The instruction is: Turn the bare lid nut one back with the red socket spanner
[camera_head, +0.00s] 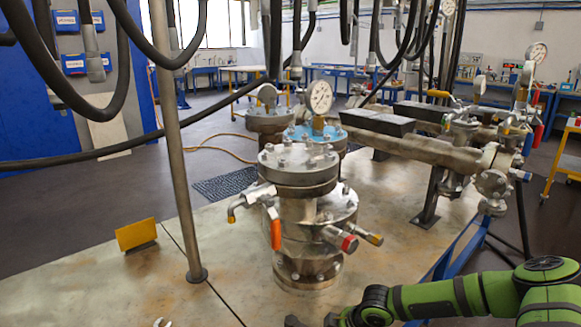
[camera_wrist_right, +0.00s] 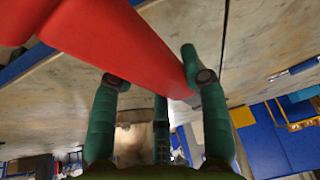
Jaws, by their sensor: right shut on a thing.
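The flanged vessel (camera_head: 310,225) stands upright mid-picture in the head view. Its round grey lid (camera_head: 298,168) carries a ring of nuts and studs; at this size I cannot tell which nut is the bare one. My right gripper (camera_wrist_right: 158,80) is shut on the red socket spanner (camera_wrist_right: 125,45), which runs slantwise across the upper part of the right wrist view. The spanner's socket end cannot be made out, and the spanner does not show in the head view. My right arm comes in low at the right of the head view, in front of the vessel and apart from the lid. My left gripper is not in view.
Side valves with an orange handle (camera_head: 275,232) and a red-tipped stub (camera_head: 349,243) stick out of the vessel. A steel post (camera_head: 180,160) stands to its left, by a yellow plate (camera_head: 136,234). Hoses hang above. More vessels and pipes stand behind. The front left floor is mostly clear.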

